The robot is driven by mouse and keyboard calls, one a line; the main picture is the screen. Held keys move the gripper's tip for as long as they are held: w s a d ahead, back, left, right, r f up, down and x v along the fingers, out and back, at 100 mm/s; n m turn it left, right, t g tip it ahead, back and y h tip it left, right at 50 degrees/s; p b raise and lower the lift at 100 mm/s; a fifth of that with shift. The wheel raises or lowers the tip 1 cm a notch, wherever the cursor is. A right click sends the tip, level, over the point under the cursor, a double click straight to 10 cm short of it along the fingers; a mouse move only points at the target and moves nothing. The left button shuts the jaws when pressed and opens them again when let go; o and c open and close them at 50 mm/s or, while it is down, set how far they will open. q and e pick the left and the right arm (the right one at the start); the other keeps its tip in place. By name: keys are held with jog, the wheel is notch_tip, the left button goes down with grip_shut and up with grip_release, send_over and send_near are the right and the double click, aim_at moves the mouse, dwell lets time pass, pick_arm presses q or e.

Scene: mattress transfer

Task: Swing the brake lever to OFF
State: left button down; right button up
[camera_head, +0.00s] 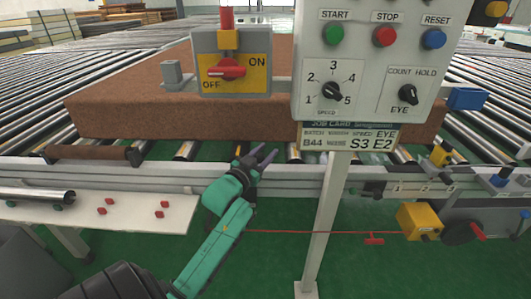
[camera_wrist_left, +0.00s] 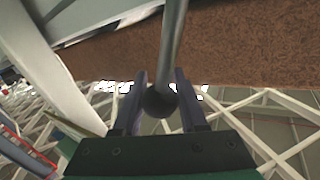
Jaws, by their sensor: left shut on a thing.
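My left gripper (camera_head: 267,155) reaches in from the lower left, at the near rail of the conveyor below the control box. In the left wrist view, the gripper (camera_wrist_left: 160,84) is shut on the black ball knob (camera_wrist_left: 158,103) of a grey rod, which looks like the brake lever (camera_wrist_left: 173,45). The rod runs up from the knob, in front of a brown surface. I cannot make out this lever in the head view. A yellow ON/OFF plate (camera_head: 249,84) carries a red handle (camera_head: 226,69) lying roughly level between the two words. My right gripper is not in view.
A brown mattress (camera_head: 150,108) lies on the rollers. The control box (camera_head: 376,55) stands on a white post (camera_head: 325,220) just right of my gripper. A shelf (camera_head: 130,215) with small red parts is at the left. A red cord (camera_head: 320,232) runs below the rail.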

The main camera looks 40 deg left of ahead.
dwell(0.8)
pick_arm(q)
jog(key=s+a+n+t+y, duration=0.3)
jog(key=s+a+n, duration=0.7)
jog(key=a, duration=0.4)
jog(key=shift+s+r+n+y, duration=0.35)
jog(key=shift+r+n+y, duration=0.1)
jog(key=shift+n+y, duration=0.25)
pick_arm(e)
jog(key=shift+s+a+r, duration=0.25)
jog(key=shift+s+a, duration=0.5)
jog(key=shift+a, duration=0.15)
pick_arm(q)
jog(key=shift+c, duration=2.3)
grip_release()
jog(key=shift+a, duration=0.15)
jog(key=shift+s+f, duration=0.1)
